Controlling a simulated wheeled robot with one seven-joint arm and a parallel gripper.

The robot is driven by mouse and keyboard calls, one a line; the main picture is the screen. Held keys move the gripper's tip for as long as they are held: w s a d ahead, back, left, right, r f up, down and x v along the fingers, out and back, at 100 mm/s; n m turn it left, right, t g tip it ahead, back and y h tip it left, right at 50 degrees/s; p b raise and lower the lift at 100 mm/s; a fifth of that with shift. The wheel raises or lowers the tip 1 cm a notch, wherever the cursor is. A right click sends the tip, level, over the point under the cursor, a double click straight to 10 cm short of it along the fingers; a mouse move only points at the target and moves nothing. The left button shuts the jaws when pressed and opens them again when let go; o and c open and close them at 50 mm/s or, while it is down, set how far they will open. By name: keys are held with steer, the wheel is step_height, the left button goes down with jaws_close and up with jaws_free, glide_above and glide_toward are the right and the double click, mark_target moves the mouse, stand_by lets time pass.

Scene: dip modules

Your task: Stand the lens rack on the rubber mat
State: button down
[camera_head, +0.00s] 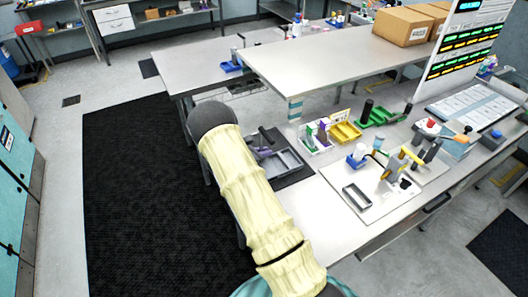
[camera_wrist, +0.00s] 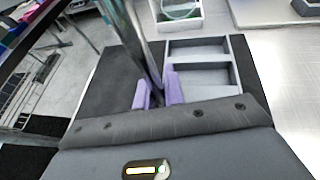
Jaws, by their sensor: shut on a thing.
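The lens rack seems to be the grey tray with several compartments (camera_head: 291,160); it also shows in the wrist view (camera_wrist: 232,45). It appears flat on or just above the black rubber mat (camera_head: 303,178), which also shows in the wrist view (camera_wrist: 105,72). My gripper (camera_wrist: 158,92) has purple fingertips, one on each side of the rack's left edge. It is shut there; the exact contact is hidden. In the head view my gripper (camera_head: 263,150) is partly hidden behind my arm. A dark slender bar (camera_wrist: 138,40) runs up from between the fingertips; I cannot tell what it belongs to.
A white bin with purple and green items (camera_head: 318,137) and a yellow tray (camera_head: 345,132) stand beyond the mat. A pale board with a small fixture (camera_head: 378,205) lies to the right. The bench's left edge is close to the mat, with open floor beyond.

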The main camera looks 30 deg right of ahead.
steer(key=c, duration=1.5)
jaws_free()
steer(key=shift+a+r, duration=0.1)
steer(key=b+v, duration=0.2)
steer(key=v, duration=1)
steer(key=shift+b, duration=0.35)
